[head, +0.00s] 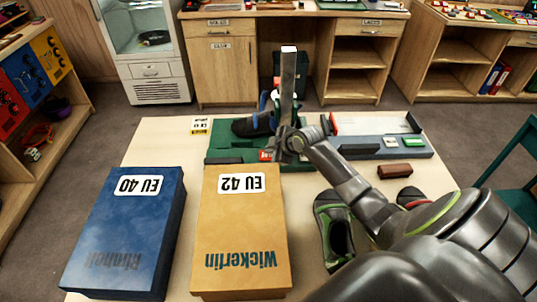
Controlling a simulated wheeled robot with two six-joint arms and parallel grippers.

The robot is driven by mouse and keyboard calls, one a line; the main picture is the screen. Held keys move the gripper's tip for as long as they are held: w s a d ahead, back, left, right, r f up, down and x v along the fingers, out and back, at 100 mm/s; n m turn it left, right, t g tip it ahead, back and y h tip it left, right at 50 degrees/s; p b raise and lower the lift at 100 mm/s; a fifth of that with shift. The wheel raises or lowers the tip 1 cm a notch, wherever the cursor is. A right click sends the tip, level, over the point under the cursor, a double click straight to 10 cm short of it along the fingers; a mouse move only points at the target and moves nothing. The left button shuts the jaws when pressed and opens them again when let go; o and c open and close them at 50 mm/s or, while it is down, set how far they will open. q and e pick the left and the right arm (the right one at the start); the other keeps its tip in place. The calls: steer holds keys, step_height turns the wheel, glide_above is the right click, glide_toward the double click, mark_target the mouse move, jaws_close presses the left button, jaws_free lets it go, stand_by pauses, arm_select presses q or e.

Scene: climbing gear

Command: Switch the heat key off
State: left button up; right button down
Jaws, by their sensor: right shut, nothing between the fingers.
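A small red piece with pale marking (265,155), which may be the heat key, sits at the front edge of a dark green base (224,138) on the table. My right arm reaches in from the right. My right gripper (287,150) is shut and empty, just right of the red piece. I cannot tell whether it touches it. The gripper and wrist hide part of the green base, and the key's setting is too small to read. My left gripper is out of view.
A blue EU 40 box (128,235) and a tan EU 42 box (240,235) stand at the table's front left. A dark shoe (252,126) lies on the green base. A grey tray (372,145) and brown block (394,170) are to the right. Climbing shoes (334,228) lie below my arm.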

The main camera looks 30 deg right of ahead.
steer(key=shift+f, duration=0.3)
stand_by(0.4)
steer(key=shift+r, duration=0.15)
steer(key=shift+r+p, duration=0.5)
steer(key=shift+p, duration=0.05)
steer(key=shift+r, duration=0.1)
step_height(320, 180, up, 6)
steer(key=p, duration=0.5)
